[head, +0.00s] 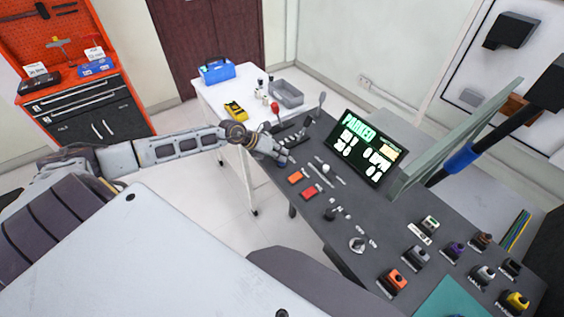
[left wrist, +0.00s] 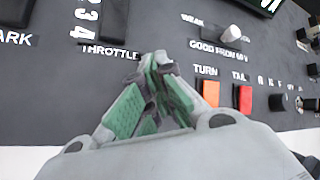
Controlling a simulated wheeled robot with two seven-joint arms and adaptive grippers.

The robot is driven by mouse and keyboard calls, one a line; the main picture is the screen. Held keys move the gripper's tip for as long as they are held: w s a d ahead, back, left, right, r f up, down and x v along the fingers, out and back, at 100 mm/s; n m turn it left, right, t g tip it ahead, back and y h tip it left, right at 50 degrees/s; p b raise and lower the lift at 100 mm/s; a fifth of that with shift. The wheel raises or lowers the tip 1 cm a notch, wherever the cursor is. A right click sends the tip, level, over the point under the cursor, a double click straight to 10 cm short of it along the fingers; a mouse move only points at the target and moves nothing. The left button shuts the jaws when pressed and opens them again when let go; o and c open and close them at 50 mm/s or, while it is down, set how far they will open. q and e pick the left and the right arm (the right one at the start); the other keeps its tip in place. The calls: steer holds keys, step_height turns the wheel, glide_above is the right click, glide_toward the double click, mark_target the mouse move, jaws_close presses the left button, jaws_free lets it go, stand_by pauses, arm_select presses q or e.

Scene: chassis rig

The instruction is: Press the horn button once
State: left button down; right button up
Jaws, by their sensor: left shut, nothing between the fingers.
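The grey control panel (head: 330,215) crosses the head view, with several box-mounted push buttons at its right end: an orange one (head: 396,278), a purple one (head: 455,248), a white one (head: 485,272) and a yellow one (head: 516,300) among them. Their labels are too small to read, so I cannot tell which is the horn button. My left gripper (head: 284,160) is over the panel's far left part, well away from these buttons. In the left wrist view its green-padded fingers (left wrist: 157,65) are shut and empty near the THROTTLE label. My right gripper is not in view.
A screen (head: 362,148) reading PARKED stands at the panel's back. Orange and red rocker switches (head: 309,194) and a white knob (head: 326,169) lie near the gripper. A white table (head: 215,95) holds a blue box and a grey bin. A black bar (head: 505,120) slants at right.

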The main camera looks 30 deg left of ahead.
arm_select(q)
steer(key=shift+r+p, duration=0.55)
steer(key=shift+r, duration=0.2)
steer(key=shift+r+p, duration=2.15)
steer(key=shift+r, duration=0.35)
